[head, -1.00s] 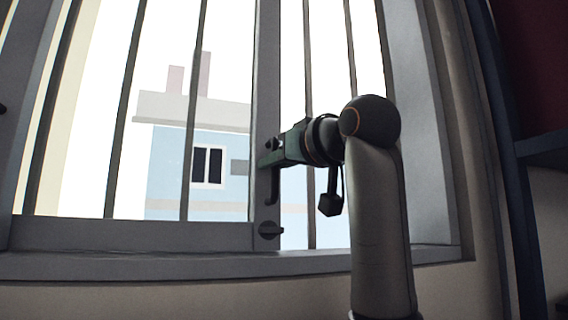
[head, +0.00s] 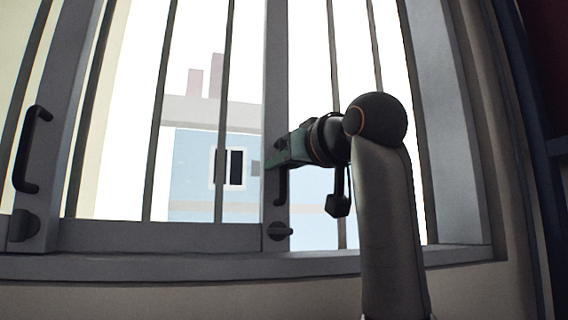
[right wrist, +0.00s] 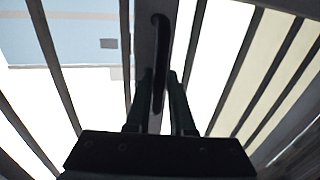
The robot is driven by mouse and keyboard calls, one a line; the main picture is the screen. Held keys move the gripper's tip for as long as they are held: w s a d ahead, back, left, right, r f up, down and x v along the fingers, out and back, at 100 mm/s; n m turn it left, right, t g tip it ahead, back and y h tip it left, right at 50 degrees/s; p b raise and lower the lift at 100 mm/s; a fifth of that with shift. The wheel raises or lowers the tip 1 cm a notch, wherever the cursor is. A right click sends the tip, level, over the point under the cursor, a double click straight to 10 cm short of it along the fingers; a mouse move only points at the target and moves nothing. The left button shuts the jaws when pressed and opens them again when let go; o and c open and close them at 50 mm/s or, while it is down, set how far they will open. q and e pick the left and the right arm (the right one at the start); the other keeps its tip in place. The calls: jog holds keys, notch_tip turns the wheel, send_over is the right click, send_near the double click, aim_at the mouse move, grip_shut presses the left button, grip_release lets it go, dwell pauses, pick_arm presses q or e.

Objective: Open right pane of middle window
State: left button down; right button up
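The window stile (head: 276,80) has a dark vertical handle (head: 281,188) and a dark knob (head: 279,231) below it. My right gripper (head: 278,158) reaches in from the right at the handle. In the right wrist view its two fingers (right wrist: 160,85) stand close on either side of the handle (right wrist: 161,50) and appear shut on it. Right of this stile, bars and daylight show down to the sill, with no bottom rail like the one (head: 160,236) on the left. My left gripper is not in view.
A second handle (head: 30,150) and knob (head: 22,226) sit on another stile at the left. Vertical bars (head: 223,100) stand behind the window. The fixed side frame (head: 450,130) is right of my arm, and the sill (head: 180,266) runs below.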

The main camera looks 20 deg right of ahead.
jog(key=o, duration=0.3)
jog(key=shift+a, duration=0.1)
jog(key=shift+o, duration=0.4)
jog(key=shift+s, duration=0.15)
jog(key=s+d+b, duration=0.1)
jog(key=s+b, duration=0.3)
jog(key=s, duration=0.8)
jog(key=shift+d, duration=0.15)
jog(key=shift+s, duration=0.1)
